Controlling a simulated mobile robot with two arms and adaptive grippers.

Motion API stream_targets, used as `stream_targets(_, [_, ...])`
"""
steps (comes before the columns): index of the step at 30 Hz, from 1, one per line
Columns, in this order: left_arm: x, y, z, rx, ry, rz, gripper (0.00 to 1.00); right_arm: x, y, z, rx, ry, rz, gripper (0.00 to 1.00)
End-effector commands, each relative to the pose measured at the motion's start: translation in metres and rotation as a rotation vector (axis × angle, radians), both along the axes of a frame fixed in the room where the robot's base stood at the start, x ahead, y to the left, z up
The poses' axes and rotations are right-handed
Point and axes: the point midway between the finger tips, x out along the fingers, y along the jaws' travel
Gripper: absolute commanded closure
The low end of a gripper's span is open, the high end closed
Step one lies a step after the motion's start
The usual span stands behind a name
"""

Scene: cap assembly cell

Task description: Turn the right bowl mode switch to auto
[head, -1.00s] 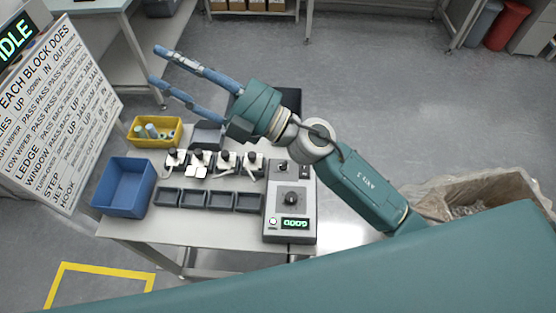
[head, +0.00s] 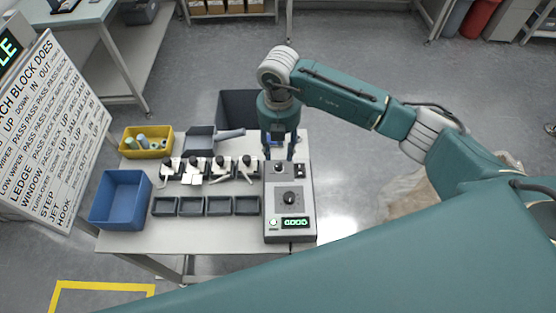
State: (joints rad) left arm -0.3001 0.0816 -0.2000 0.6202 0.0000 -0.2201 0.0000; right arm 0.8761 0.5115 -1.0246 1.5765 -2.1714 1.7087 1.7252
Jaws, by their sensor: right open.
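A grey control box (head: 279,235) stands at the right end of the table. It carries a large black knob (head: 289,198), a small dark knob (head: 278,169) near its back edge, a small black part beside that and a lit green display (head: 295,222). I cannot read the switch labels, so I cannot tell which control is the right bowl mode switch or where it is set. My right gripper (head: 280,155) is open, fingers pointing down at the back edge of the box near the small knob. I cannot tell whether it touches anything. My left gripper is not in view.
Several dark trays (head: 191,206) and small black-and-white units stand left of the box. A blue bin (head: 118,214) and a yellow bin (head: 128,151) are at the table's left. A dark bin (head: 233,107) stands behind the table. A sign board (head: 55,120) is at far left.

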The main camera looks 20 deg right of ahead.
Motion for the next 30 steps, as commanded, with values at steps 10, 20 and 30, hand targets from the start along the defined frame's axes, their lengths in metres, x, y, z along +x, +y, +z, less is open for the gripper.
stream_targets(10, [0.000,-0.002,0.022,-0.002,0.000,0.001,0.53,-0.001,0.001,-0.060,0.003,0.003,0.001,0.60])
stream_targets(20, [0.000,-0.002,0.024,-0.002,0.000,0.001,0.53,0.000,0.001,-0.076,0.004,0.000,0.003,0.60])
stream_targets(30, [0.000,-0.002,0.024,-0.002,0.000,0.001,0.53,0.000,0.001,-0.076,0.004,0.001,0.003,1.00])
